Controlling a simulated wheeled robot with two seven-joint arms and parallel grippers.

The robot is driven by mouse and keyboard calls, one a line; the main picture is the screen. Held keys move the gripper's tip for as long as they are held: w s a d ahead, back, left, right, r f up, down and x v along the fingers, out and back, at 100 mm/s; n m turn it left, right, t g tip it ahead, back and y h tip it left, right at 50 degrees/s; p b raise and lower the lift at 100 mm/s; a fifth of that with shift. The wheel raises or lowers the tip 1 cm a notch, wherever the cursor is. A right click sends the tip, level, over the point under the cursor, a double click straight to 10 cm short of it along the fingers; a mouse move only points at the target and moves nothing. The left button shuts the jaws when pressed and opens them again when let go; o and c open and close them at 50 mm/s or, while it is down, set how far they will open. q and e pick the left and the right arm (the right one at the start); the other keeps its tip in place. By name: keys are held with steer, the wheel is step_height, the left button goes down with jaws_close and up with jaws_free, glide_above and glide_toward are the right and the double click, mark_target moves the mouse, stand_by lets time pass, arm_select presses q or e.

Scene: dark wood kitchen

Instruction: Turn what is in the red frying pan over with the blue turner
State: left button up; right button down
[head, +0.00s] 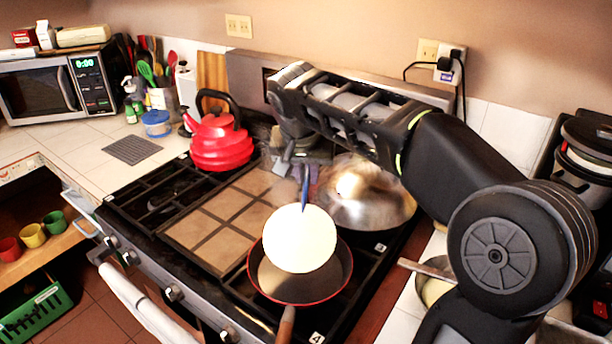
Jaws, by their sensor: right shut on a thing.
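The red-rimmed frying pan (262,286) sits on the front of the stove, its brown handle pointing toward me. A pale, cream-coloured round piece (300,240) covers much of the pan and reaches up past its far rim; it looks raised or tilted. The blue turner (305,190) shows as a narrow upright strip just behind and above the piece; its lower part is hidden. My right gripper (297,162) is above and beyond the pan, pointing down, shut on the blue turner; the fingers are small and partly blurred. My left gripper is out of view.
A shiny metal pan or lid (375,205) stands right behind the frying pan. A red kettle (220,142) is at the back left of the stove. A tiled board (215,222) lies left of the pan. Pots (580,170) stand at the far right.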

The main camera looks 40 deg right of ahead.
steer(key=shift+w+r+p, duration=0.1)
steer(key=shift+r+p, duration=0.35)
steer(key=shift+r, duration=0.4)
